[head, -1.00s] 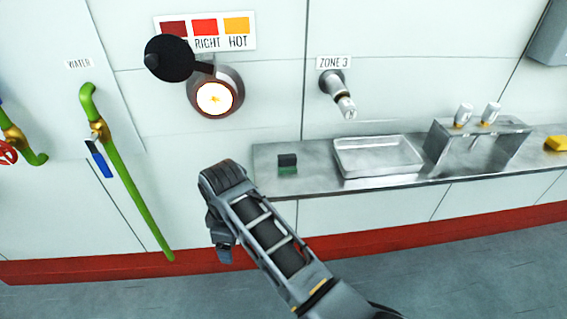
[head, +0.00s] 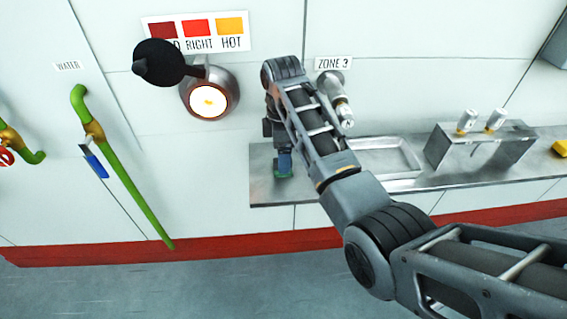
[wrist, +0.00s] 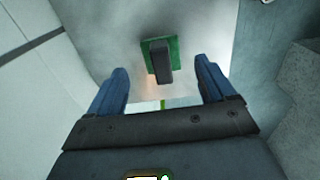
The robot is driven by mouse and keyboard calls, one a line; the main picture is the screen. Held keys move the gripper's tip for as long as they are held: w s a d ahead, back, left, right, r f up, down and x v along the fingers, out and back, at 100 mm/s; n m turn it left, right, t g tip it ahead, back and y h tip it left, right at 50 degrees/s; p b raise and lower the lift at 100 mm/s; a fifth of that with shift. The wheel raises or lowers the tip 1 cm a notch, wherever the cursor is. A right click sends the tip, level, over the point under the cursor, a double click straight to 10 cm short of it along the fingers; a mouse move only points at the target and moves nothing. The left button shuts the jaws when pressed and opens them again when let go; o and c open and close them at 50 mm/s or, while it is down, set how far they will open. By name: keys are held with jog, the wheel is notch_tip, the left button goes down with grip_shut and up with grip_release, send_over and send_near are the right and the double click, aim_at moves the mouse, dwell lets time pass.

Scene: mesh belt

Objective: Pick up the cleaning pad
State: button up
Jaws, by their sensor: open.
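The cleaning pad is a green block with a black handle. In the wrist view the pad (wrist: 160,60) lies on the grey metal counter (wrist: 207,28), centred just beyond the fingertips. My gripper (wrist: 160,70) is open, with a blue finger on either side of the handle's line and nothing held. In the head view my gripper (head: 284,160) points down over the counter's left end (head: 262,190) and hides most of the pad; a little green (head: 283,176) shows below the fingers. I cannot tell the exact height gap.
A shallow metal tray (head: 395,172) sits on the counter right of my arm. Farther right are a metal stand (head: 480,150) with two white-topped bottles and a yellow block (head: 560,147). A nozzle (head: 335,98) and a round lit fixture (head: 209,100) stick out from the wall.

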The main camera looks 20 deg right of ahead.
jog(key=shift+s+f, duration=0.15)
jog(key=shift+f, duration=1.5)
jog(key=c, duration=1.1)
jog(key=shift+c, duration=0.2)
notch_tip(320, 180, up, 10)
jog(key=shift+r, duration=0.1)
jog(key=o, duration=0.5)
jog(key=c, duration=0.4)
jog(key=shift+a, duration=0.15)
